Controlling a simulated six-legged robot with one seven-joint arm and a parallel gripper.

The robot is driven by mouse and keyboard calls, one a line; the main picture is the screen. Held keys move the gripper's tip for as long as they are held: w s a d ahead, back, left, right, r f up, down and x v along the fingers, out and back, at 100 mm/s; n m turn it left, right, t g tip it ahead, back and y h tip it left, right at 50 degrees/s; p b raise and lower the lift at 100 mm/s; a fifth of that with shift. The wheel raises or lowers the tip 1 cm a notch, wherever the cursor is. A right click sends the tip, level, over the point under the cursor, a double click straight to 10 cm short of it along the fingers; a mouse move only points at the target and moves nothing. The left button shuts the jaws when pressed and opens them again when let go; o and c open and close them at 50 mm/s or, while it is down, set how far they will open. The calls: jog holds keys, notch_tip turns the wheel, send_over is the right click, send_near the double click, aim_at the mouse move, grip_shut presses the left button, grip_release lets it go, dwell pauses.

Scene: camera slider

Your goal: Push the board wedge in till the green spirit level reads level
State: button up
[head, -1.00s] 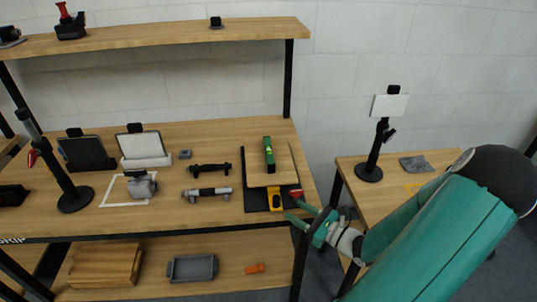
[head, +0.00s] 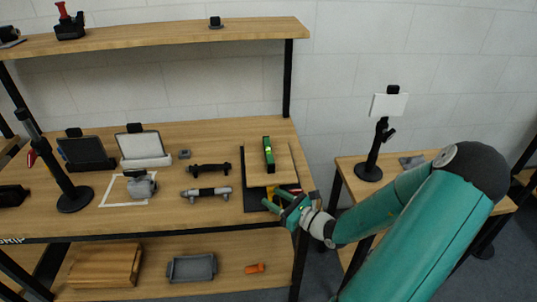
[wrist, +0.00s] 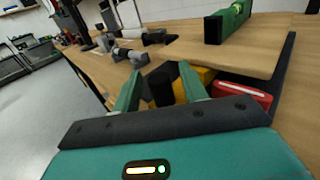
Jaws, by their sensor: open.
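A wooden board (head: 283,165) lies on a black mat (head: 251,201) at the right end of the bench. The green spirit level (head: 268,154) rests on the board; its bubble is too small to read. A yellow wedge (head: 270,191) sits at the board's front edge, mostly hidden by my gripper (head: 272,198). In the wrist view the yellow wedge (wrist: 206,76) shows behind the right finger, and a black block (wrist: 160,86) stands between the finger directions. My gripper is open at the wedge's near side; contact cannot be told.
A red piece (wrist: 242,97) lies just right of the wedge, under the board's edge. Left of the mat lie a black-handled bar (head: 209,168) and a grey cylinder tool (head: 207,194). A side table (head: 350,180) stands to the right.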

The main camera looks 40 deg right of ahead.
grip_shut()
jog(key=shift+w+d, duration=0.15)
jog(key=shift+w, duration=0.05)
dwell(0.6)
